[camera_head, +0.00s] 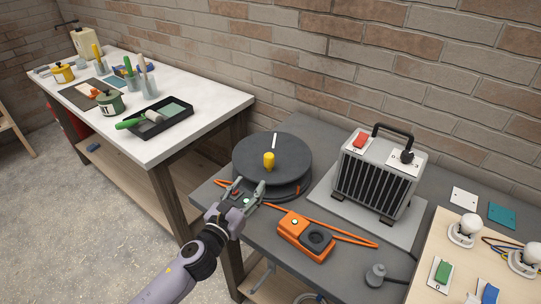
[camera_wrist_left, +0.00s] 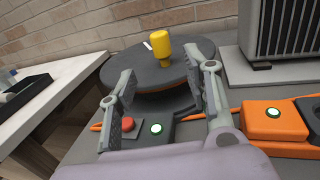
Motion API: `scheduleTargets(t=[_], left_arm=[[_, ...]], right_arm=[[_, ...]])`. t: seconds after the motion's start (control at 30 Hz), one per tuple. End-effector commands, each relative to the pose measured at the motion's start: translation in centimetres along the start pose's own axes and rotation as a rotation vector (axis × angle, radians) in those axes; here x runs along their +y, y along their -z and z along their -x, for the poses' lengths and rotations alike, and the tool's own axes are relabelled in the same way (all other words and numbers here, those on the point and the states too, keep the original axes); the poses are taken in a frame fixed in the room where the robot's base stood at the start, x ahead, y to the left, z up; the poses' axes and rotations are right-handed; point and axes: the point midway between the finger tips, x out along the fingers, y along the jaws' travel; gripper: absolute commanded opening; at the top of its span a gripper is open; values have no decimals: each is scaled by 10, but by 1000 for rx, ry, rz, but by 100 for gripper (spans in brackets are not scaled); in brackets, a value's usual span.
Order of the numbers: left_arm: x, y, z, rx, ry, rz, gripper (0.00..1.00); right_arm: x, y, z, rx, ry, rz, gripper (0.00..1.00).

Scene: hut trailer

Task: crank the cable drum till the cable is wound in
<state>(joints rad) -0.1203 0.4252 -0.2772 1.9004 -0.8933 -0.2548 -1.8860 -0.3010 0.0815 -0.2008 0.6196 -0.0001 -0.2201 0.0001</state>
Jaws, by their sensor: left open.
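The cable drum (camera_head: 285,145) is a dark grey disc on the grey bench, with a white mark on its top. A yellow crank knob (camera_head: 268,161) stands upright on the disc's near side; it also shows in the left wrist view (camera_wrist_left: 160,43). The orange cable (camera_head: 350,238) lies on the bench from the drum's base toward the right. My left gripper (camera_head: 243,184) is open and empty at the drum's near edge, its fingers apart, short of the knob. In the left wrist view the knob is beyond and above the fingertips (camera_wrist_left: 168,76). My right gripper is out of view.
A red button (camera_wrist_left: 128,124) and a lit button (camera_wrist_left: 156,128) sit before the drum. An orange box (camera_head: 305,237) lies right of my gripper. A heater (camera_head: 379,178) stands behind right. A white table (camera_head: 200,103) with painting tools is at left.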

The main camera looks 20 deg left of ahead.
Motion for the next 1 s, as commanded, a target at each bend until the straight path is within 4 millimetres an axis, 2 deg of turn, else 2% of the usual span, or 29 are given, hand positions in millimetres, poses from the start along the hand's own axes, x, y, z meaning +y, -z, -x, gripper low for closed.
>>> scheduleTargets(t=[0.03,0.2,0.5,0.7,1.0], left_arm=[[0,-4,-13,-3,-1,1,45],[-1,-4,-51,-3,1,1,45],[-1,-2,-108,-2,1,2,45],[-1,-1,-127,-1,2,1,45],[-1,-1,-132,-1,3,-1,45]], right_arm=[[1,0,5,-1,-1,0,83],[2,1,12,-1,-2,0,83],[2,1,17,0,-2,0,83],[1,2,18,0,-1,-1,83],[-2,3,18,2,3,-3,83]])
